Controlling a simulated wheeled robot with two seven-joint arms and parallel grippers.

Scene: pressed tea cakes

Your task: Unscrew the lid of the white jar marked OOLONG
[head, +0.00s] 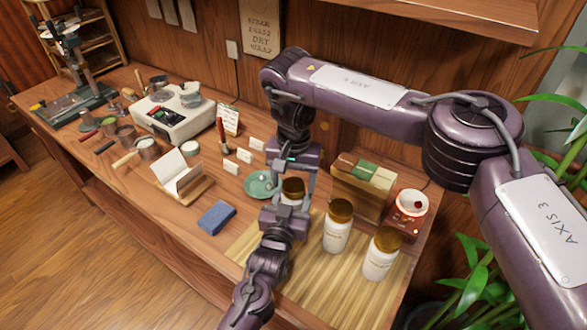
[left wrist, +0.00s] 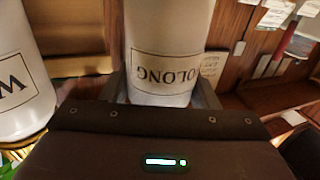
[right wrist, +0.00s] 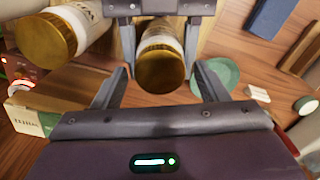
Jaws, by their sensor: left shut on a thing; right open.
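The white jar marked OOLONG (left wrist: 165,40) fills the top of the left wrist view, its label upside down there. Its gold-brown lid (head: 293,186) is on it, and the lid also shows in the right wrist view (right wrist: 160,67). My left gripper (head: 288,207) is shut around the jar's body, below the lid. My right gripper (right wrist: 160,88) is open, with its fingers on either side of the lid and apart from it. In the head view the right gripper and left gripper hide much of the jar.
Two other lidded white jars (head: 337,228) (head: 381,254) stand to the right on a bamboo mat (head: 320,290). A green saucer (head: 252,187) lies close left. A wooden box of packets (head: 362,185) and a red warmer (head: 409,213) stand behind right. A blue block (head: 216,217) lies left.

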